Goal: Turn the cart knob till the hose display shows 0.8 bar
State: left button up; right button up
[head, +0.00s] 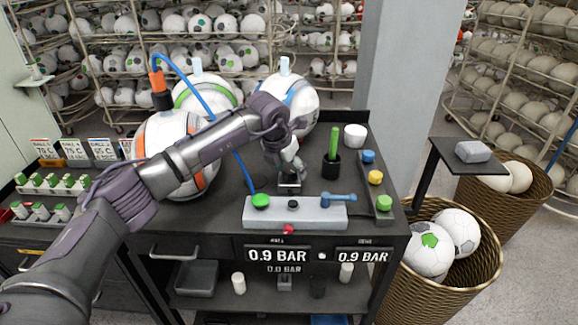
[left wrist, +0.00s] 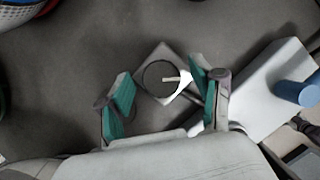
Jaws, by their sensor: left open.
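In the left wrist view the pointer mark points right. My left gripper (left wrist: 161,92) is open, with one teal-padded finger on each side of the knob; I cannot tell if they touch it. In the head view my left gripper (head: 289,178) is over the cart top and hides most of the knob. Two large displays on the cart front, the left display (head: 277,255) and right display (head: 362,256), read 0.9 BAR. Their small labels are unreadable.
A grey block (head: 325,212) with a green button, a black knob and a blue lever (head: 338,197) lies just in front of my gripper. Large balls (head: 167,150) stand behind my arm. A black cup (head: 331,166) with a green stick stands to the right.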

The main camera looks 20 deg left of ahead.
pick_arm(q)
jog(key=shift+c, duration=0.3)
jog(key=c, duration=1.1)
jog(key=n+y+b, duration=0.1)
jog(key=n+b, duration=0.1)
jog(key=shift+d+f+n, duration=0.1)
jog(key=shift+n, duration=0.2)
jog(key=shift+n+y+b, duration=0.6)
jog(key=shift+n+b, duration=0.8)
jog(key=shift+n, duration=0.2)
pick_arm(e)
jog(key=shift+s+a+f, duration=0.1)
jog(key=shift+s+f, duration=0.05)
jog(key=shift+f, duration=1.1)
jog(key=shift+s+f, duration=0.1)
jog(key=shift+f, duration=1.1)
pick_arm(q)
jog(key=shift+r, duration=0.2)
